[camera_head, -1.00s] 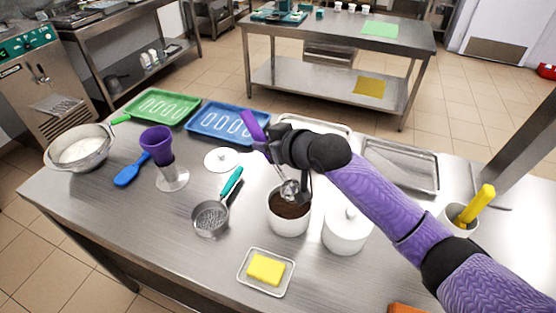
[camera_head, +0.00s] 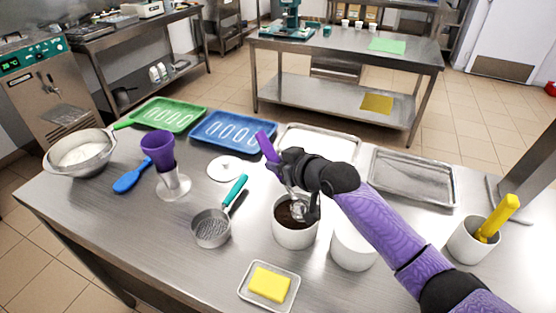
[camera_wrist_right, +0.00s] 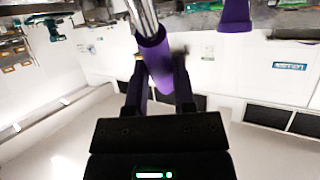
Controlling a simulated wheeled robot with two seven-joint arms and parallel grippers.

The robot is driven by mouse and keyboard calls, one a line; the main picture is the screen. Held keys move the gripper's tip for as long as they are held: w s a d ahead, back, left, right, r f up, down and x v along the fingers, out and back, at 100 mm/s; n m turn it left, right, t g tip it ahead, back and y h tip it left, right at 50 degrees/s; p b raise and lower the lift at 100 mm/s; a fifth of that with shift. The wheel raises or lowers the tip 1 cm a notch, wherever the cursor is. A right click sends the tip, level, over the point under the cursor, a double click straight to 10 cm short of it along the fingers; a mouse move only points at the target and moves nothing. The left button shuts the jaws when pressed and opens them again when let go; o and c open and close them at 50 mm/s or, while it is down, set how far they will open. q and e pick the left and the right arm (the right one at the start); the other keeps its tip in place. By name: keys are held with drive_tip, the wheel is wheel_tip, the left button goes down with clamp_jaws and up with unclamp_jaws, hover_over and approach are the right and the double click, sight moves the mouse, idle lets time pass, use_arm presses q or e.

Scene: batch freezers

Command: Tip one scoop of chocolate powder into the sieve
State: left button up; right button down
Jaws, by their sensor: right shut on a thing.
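My right gripper (camera_head: 280,168) is shut on the purple-handled scoop (camera_head: 266,147). The handle points up and left, and the metal bowl hangs at the mouth of the white canister (camera_head: 293,238). Dark chocolate powder (camera_head: 285,213) shows inside the canister; whether the scoop holds any cannot be told. The purple handle and metal shaft also show between the fingers in the right wrist view (camera_wrist_right: 158,62). A small round mesh sieve (camera_head: 211,229) with a teal handle lies on the table left of the canister. My left gripper is not in view.
A second white canister (camera_head: 350,250) stands close right, partly behind my arm. A yellow block lies on a small tray (camera_head: 268,303) in front. A loose white lid (camera_head: 226,168), blue tray (camera_head: 232,141) and purple cup (camera_head: 158,146) stand behind or left.

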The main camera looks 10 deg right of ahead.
wheel_tip(320, 180, down, 2)
drive_tip(key=shift+s+f+b, duration=0.1)
drive_tip(key=shift+s+b, duration=0.05)
drive_tip(key=shift+b, duration=0.5)
drive_tip(key=shift+p+v, duration=0.95)
drive_tip(key=shift+v, duration=0.3)
drive_tip(key=shift+w+a+f+g+h+p, duration=0.3)
drive_tip(key=shift+w+f+g+h+p, duration=0.3)
drive_tip(key=shift+f+g+p, duration=0.3)
drive_tip(key=shift+w+a+g, duration=0.1)
drive_tip(key=shift+w+g, duration=0.15)
drive_tip(key=shift+g, duration=0.15)
drive_tip(key=r+p, duration=0.4)
drive_tip(key=shift+w+a, duration=0.15)
drive_tip(key=shift+w, duration=0.1)
drive_tip(key=shift+w+a+r+g+h, duration=0.2)
drive_tip(key=shift+w+a+g+h, duration=0.15)
drive_tip(key=shift+w+g+h, duration=0.45)
drive_tip(key=shift+w+a+f+g+b, duration=0.25)
drive_tip(key=shift+g+b, duration=0.2)
drive_tip(key=shift+g, duration=0.25)
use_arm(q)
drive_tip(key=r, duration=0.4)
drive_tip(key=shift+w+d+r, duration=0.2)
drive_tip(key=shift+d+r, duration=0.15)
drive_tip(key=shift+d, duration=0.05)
use_arm(e)
drive_tip(key=shift+r+g, duration=0.25)
drive_tip(key=shift+g, duration=0.05)
